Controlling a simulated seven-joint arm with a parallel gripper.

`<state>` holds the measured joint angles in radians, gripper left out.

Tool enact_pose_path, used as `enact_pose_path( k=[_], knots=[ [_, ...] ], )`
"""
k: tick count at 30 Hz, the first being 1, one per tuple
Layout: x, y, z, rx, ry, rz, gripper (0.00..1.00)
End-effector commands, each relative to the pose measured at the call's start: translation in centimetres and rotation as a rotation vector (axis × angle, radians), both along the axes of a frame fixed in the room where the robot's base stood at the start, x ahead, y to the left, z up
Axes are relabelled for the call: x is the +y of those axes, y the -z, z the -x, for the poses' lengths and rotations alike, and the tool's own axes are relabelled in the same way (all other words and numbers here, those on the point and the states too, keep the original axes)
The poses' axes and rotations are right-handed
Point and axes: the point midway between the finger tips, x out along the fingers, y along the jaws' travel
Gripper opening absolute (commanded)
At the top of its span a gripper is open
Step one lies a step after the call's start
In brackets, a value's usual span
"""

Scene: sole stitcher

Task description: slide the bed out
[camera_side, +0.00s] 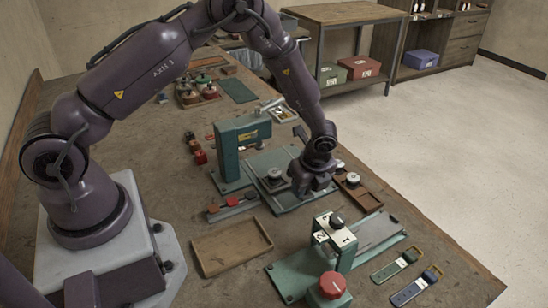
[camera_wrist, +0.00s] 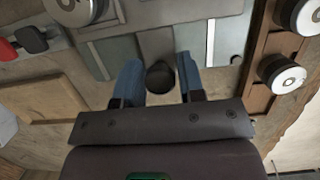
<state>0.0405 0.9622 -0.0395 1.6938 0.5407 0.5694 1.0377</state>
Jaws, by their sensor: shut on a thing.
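The green stitcher (camera_side: 240,137) stands mid-bench in the side view, with a flat grey-green bed (camera_side: 262,159) on rails in front of it. A round metal disc (camera_side: 274,173) sits on the bed; a numbered disc also shows at the top left of the wrist view (camera_wrist: 75,8). My gripper (camera_wrist: 158,78) is low at the near edge of the bed. Its blue fingers are shut around a dark round knob (camera_wrist: 160,77) at the bed's edge. In the side view my gripper (camera_side: 308,190) hides the knob.
A brown wooden rack (camera_side: 362,194) with round discs lies close to the right of my gripper. A second green device (camera_side: 338,240) with a red knob (camera_side: 332,285) stands in front. An empty brown tray (camera_side: 232,247) lies at front left.

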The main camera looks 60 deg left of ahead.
Motion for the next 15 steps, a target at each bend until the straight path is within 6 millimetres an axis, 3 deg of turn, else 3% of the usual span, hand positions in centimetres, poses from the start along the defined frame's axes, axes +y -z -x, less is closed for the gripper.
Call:
enact_pose_path(
  k=[15],
  knots=[
    [-2.8, 0.0, 0.0, 0.000, 0.002, 0.001, 0.23]
  ],
)
